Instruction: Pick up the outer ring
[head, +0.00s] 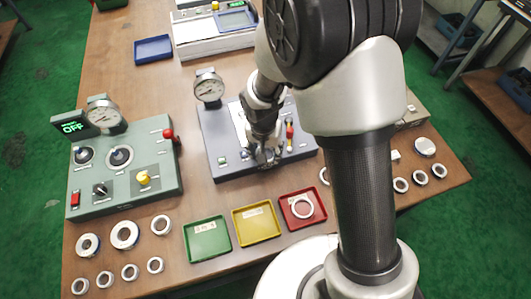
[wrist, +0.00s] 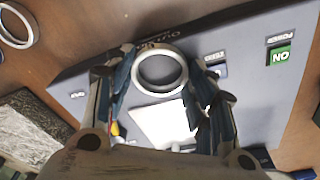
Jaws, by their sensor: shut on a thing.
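My gripper (wrist: 163,75) is shut on a silver ring, the outer ring (wrist: 160,92), with one finger on each side of it in the wrist view. The ring appears over the grey panel of the middle machine (wrist: 255,95); whether it touches the panel I cannot tell. In the head view my gripper (head: 268,157) is low over the front part of that machine (head: 225,165), and the held ring cannot be made out there.
Green (head: 208,258), yellow (head: 237,234) and red (head: 284,220) trays stand in front; the red one holds a pale ring (head: 293,211). Several rings lie at front left and right. A green gauge box (head: 150,135) stands left. A blue tray (head: 153,57) lies behind.

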